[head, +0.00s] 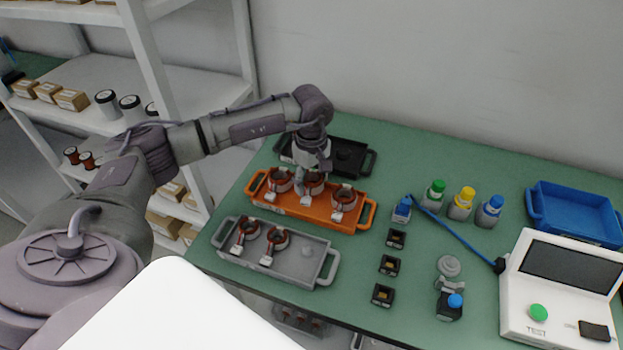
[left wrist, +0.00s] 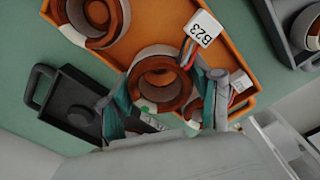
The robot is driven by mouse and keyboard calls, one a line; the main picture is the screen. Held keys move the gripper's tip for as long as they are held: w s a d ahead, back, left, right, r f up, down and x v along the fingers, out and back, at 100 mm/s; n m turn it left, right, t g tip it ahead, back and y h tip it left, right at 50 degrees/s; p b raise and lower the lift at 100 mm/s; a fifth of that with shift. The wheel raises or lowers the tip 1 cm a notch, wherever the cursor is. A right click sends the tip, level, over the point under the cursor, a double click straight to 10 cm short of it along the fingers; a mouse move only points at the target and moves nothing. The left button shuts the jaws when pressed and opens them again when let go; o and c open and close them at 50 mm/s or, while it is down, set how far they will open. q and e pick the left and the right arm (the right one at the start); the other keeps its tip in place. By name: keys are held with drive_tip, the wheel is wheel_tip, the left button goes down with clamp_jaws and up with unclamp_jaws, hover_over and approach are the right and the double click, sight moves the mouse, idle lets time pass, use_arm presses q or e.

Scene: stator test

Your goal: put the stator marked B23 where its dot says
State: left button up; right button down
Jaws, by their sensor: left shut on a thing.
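The stator marked B23 (left wrist: 172,101) is a ring with copper-brown windings, and its white B23 tag (left wrist: 203,29) is readable in the left wrist view. A small pale green spot (left wrist: 146,108) shows on its near side. My left gripper (left wrist: 166,112) is shut on this stator, with one finger on each side. In the head view my left gripper (head: 308,172) is at the middle stator (head: 315,186) of the orange tray (head: 292,211). I cannot tell whether the stator is clear of the tray floor. My right gripper is not in view.
Two other stators (head: 279,181) (head: 344,198) sit in the orange tray. A grey tray (head: 232,256) with two stators is in front, a black tray (head: 366,160) behind. A blue tray (head: 571,231), bottles (head: 460,208) and a white tester (head: 519,312) stand at right.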

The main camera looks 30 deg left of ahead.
use_arm(q)
drive_tip(key=shift+f+b, duration=0.5)
drive_tip(key=shift+f, duration=0.15)
drive_tip(key=shift+f, duration=0.2)
drive_tip(key=o, duration=1.3)
drive_tip(key=shift+r, duration=0.2)
drive_tip(key=shift+r+p, duration=1.25)
drive_tip(key=shift+r, duration=1.1)
drive_tip(key=shift+o, duration=0.2)
